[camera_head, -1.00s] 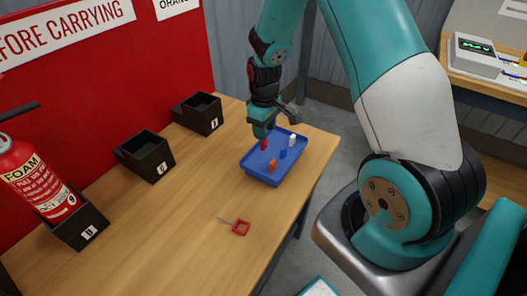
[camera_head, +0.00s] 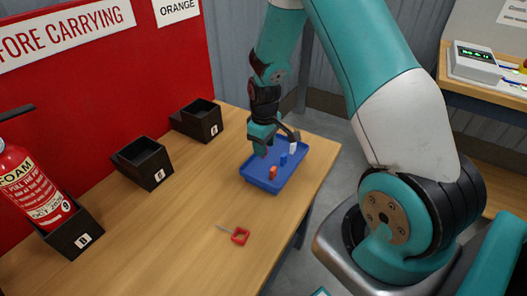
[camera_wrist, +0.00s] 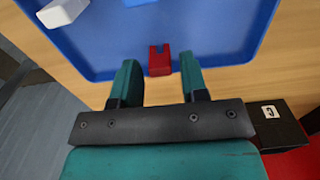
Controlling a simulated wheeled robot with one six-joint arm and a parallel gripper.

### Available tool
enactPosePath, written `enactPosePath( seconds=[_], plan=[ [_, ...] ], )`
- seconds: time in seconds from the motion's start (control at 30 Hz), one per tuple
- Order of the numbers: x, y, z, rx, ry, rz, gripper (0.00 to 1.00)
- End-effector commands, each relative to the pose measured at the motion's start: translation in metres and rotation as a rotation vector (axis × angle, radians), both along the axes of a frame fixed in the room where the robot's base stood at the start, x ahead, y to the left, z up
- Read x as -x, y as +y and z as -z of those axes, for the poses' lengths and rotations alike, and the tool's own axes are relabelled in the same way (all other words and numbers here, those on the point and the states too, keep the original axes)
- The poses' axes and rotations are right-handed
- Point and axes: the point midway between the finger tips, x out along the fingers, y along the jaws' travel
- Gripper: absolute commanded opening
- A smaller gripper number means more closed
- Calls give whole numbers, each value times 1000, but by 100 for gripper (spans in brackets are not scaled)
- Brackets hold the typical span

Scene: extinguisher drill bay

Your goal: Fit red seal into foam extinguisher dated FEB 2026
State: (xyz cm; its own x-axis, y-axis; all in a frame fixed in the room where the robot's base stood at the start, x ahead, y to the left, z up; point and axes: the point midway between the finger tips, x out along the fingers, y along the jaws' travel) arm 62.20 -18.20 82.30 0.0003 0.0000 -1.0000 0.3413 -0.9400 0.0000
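The red seal (camera_wrist: 159,61) stands in the blue tray near its edge in the wrist view. My gripper (camera_wrist: 159,68) is open, with one finger on each side of the seal and a gap on both sides. In the head view my gripper (camera_head: 268,146) is low over the tray's far left part and hides the seal. A red foam extinguisher (camera_head: 30,185) sits in a black holder (camera_head: 78,236) at the left edge. No FEB 2026 label is readable.
The blue tray (camera_head: 262,182) also holds an orange piece (camera_head: 272,172), a blue piece (camera_head: 284,160) and a white piece (camera_head: 293,148). Two empty black holders (camera_head: 145,164) (camera_head: 197,121) stand along the red panel. A red ring with a pin (camera_head: 240,236) lies on the table.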

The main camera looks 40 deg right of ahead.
Motion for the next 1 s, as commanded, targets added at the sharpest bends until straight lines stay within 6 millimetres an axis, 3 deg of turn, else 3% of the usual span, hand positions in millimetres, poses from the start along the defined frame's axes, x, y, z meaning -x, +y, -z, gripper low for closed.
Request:
enactPosePath(
  seconds=[0.03,0.17,0.2,0.47,1.0],
  plan=[
    [0,0,0,0,0,0,31],
    [0,0,0,0,0,0,1],
    [0,0,0,0,0,0,0],
    [0,0,-3,0,0,0,0],
    [0,0,-30,0,1,0,0]
  ],
)
